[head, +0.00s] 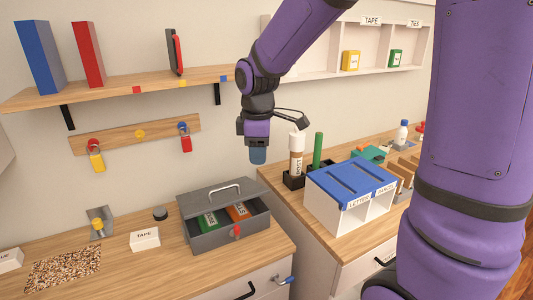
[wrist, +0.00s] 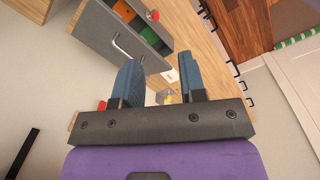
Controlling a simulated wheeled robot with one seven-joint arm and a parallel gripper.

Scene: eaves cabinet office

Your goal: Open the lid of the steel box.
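The grey steel box (head: 215,240) stands on the wooden counter in the head view, with a red knob (head: 237,231) on its front. Its lid (head: 190,207), with a pale bar handle (head: 223,190), is raised at the back. A green pack (head: 213,221) and an orange pack (head: 238,211) show inside. The wrist view shows the lid (wrist: 95,25) and its handle (wrist: 124,48) beyond my fingers. My gripper (head: 258,156) is above and behind the box, pointing down, apart from it. In the wrist view its blue fingers (wrist: 162,80) are spread with nothing between them.
A wooden shelf (head: 130,88) runs along the wall above.

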